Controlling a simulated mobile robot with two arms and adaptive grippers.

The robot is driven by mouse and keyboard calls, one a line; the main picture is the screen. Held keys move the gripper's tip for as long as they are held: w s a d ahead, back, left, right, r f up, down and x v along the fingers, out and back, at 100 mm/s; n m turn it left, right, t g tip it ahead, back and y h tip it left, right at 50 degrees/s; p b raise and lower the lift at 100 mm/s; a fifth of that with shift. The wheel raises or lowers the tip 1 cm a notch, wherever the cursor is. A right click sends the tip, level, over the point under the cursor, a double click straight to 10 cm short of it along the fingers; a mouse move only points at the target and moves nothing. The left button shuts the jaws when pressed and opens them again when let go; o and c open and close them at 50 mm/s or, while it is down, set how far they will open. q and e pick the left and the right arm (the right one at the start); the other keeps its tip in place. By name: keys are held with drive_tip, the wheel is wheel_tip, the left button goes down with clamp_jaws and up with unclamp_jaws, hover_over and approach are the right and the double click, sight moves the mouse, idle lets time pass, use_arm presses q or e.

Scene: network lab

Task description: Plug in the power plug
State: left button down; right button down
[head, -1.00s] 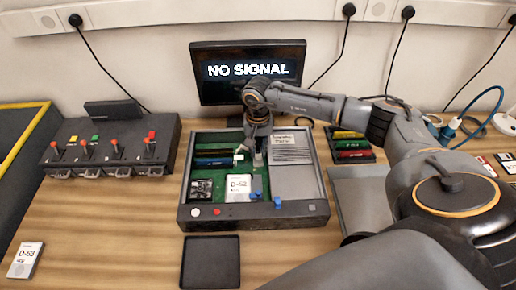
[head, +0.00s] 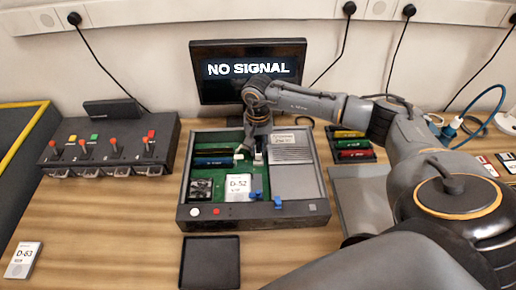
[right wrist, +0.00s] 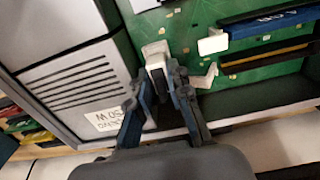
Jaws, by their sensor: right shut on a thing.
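My right gripper (head: 258,152) reaches down into the open grey computer case (head: 254,217), over the green board (head: 221,173). In the right wrist view its two fingers (right wrist: 166,88) are shut on a small white and grey block-shaped plug (right wrist: 157,62), likely the power plug. The plug is over or against the green board (right wrist: 215,45), beside the grey vented box (right wrist: 75,75). A white connector (right wrist: 212,42) on the board is apart from it, to the right. I cannot tell whether the plug is seated. My left gripper is not in view.
The monitor (head: 248,70) behind the case reads NO SIGNAL. Blue and black modules (head: 214,161) lie along the board's left side. A D-52 card (head: 238,187) lies in the case. A dark tray (head: 211,262) is in front. A switch box (head: 112,147) stands at left.

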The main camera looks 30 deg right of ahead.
idle(1.2)
drive_tip(key=shift+f+b, duration=0.1)
drive_tip(key=shift+b, duration=0.3)
drive_tip(key=shift+f+b, duration=0.2)
drive_tip(key=shift+b, duration=0.1)
idle(0.7)
drive_tip(key=shift+f+b, duration=0.5)
drive_tip(key=shift+b, duration=0.25)
idle(0.3)
drive_tip(key=c, duration=1.4)
unclamp_jaws()
drive_tip(key=shift+o, duration=1.1)
drive_tip(key=shift+w+a, duration=0.1)
